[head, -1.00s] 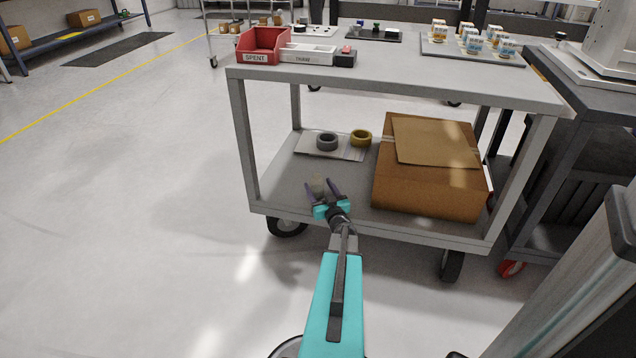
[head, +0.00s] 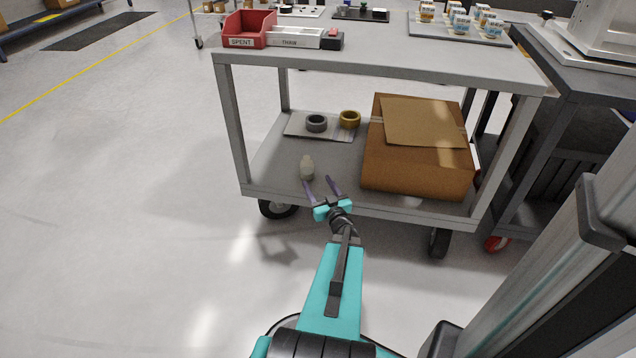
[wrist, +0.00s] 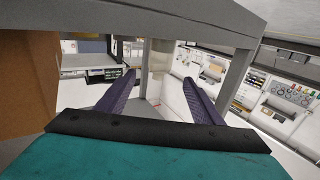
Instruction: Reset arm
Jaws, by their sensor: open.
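My gripper (head: 318,183) is open and empty, with its two purple fingers spread at the front edge of the cart's lower shelf (head: 278,172). It also shows in the wrist view (wrist: 160,78). A small pale bottle (head: 307,168) stands upright on that shelf, just beyond the left fingertip and outside the gap in the head view. In the wrist view a pale shape (wrist: 161,57) shows beyond the fingers; I cannot tell for sure that it is the bottle. My teal arm reaches out low toward the shelf.
A cardboard box (head: 418,150) fills the right of the lower shelf. A grey tape roll (head: 316,123) and a yellow one (head: 350,119) lie at the back. The top shelf (head: 380,60) is above, with a cart leg (head: 234,125) at left. The floor at left is clear.

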